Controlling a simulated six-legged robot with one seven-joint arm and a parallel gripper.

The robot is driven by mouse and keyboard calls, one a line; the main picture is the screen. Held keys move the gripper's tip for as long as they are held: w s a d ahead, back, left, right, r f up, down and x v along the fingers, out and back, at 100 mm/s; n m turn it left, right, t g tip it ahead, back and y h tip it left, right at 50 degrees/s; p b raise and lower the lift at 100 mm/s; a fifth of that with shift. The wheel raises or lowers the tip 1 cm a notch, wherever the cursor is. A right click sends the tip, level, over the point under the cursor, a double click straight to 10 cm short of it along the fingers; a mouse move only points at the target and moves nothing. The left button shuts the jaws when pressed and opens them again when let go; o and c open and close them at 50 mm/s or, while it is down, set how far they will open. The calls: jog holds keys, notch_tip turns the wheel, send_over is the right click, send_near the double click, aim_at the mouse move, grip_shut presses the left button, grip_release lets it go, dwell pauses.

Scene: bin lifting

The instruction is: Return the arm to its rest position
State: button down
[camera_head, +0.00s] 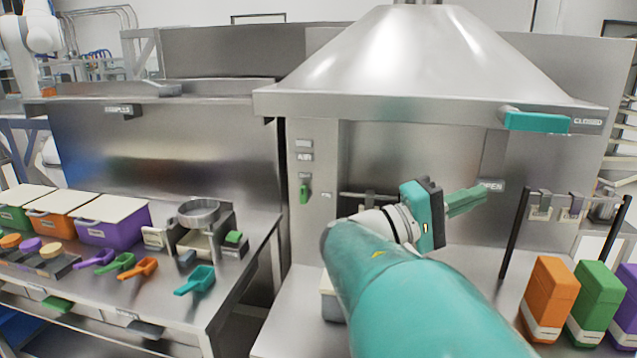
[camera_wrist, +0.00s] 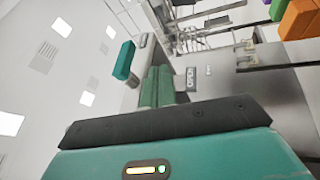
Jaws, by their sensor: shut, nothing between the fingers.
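My teal arm (camera_head: 420,300) reaches up from the bottom of the head view, with its wrist bent to the right. My gripper (camera_head: 482,194) points right, in front of the steel hood's opening. Its green fingers are together with nothing between them. In the wrist view the shut fingers (camera_wrist: 157,85) stick up past the dark edge of the gripper body. The gripper is in the air and seems apart from everything, though its distance to the hood's back wall is hard to judge. My arm hides part of the work surface under the hood.
The steel hood (camera_head: 410,60) has a teal handle (camera_head: 536,122) at its right edge. A rack (camera_head: 575,195) and orange (camera_head: 548,295), green (camera_head: 597,300) and purple containers stand at right. Lidded bins (camera_head: 112,222) and coloured scoops (camera_head: 195,280) occupy the left bench.

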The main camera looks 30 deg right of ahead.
jog(key=a+f+n+t+y, duration=0.2)
jog(key=a+f+t+y, duration=0.25)
jog(key=a+f, duration=0.35)
jog(key=a+f+n+t+y, duration=0.2)
jog(key=a+f+t+y, duration=0.3)
jog(key=f, duration=0.5)
jog(key=w+a+f+t+y, duration=0.2)
jog(key=a+y, duration=0.3)
jog(key=a, duration=0.4)
jog(key=w+a+f+n+t+y, duration=0.1)
jog(key=a+y, duration=0.4)
jog(key=a, duration=0.5)
jog(key=shift+w+f+t, duration=0.35)
jog(key=shift+f+t, duration=0.15)
jog(key=shift+t, duration=0.05)
